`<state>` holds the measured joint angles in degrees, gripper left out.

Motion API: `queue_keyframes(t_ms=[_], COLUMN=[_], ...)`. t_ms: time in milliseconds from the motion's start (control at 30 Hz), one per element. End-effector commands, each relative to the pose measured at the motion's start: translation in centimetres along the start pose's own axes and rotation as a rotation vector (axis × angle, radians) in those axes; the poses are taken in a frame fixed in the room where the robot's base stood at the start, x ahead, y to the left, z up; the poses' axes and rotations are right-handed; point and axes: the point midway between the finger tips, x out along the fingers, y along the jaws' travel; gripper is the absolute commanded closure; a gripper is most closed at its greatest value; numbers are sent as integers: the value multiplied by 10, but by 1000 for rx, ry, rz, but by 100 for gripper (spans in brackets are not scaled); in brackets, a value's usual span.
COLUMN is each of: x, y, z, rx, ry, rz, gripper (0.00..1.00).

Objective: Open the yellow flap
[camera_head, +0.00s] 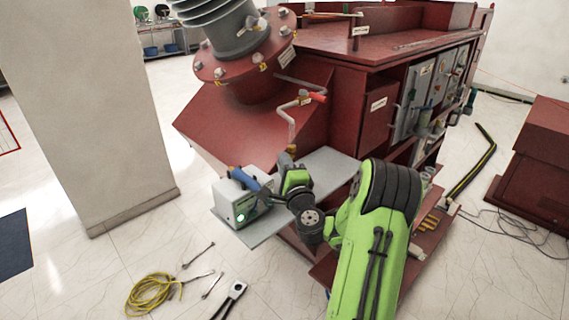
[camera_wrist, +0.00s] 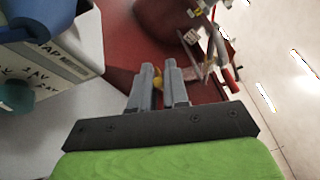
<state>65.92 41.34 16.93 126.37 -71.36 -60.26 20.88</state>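A small yellow piece (camera_wrist: 158,78), likely the flap, shows in the wrist view between and beyond the tips of my gripper (camera_wrist: 158,70). The two grey fingers stand a narrow gap apart. I cannot tell whether they touch the yellow piece. In the head view my gripper (camera_head: 293,164) is just below the lower end of a grey pipe (camera_head: 291,128). A small brass-yellow part (camera_head: 291,149) shows at that end. My fingertips are mostly hidden there by the wrist.
The red transformer (camera_head: 240,140) rises behind my gripper. A white device box (camera_head: 238,207) with a green light stands on a grey shelf (camera_head: 258,236), close left of my gripper. A red-handled lever (camera_head: 317,97) sits above. Yellow cable (camera_head: 150,292) and tools lie on the floor.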

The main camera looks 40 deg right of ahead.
Motion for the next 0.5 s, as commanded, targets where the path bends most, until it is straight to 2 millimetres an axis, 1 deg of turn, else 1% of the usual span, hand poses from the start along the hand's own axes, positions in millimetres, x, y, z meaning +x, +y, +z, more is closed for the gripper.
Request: queue_keyframes(t_ms=[167,267,500], x=[0,2,5], y=[0,0,0], z=[0,3,12], rx=[-1,-3,-27], ry=[3,33,197], rz=[1,-1,-24], gripper=[100,100,100])
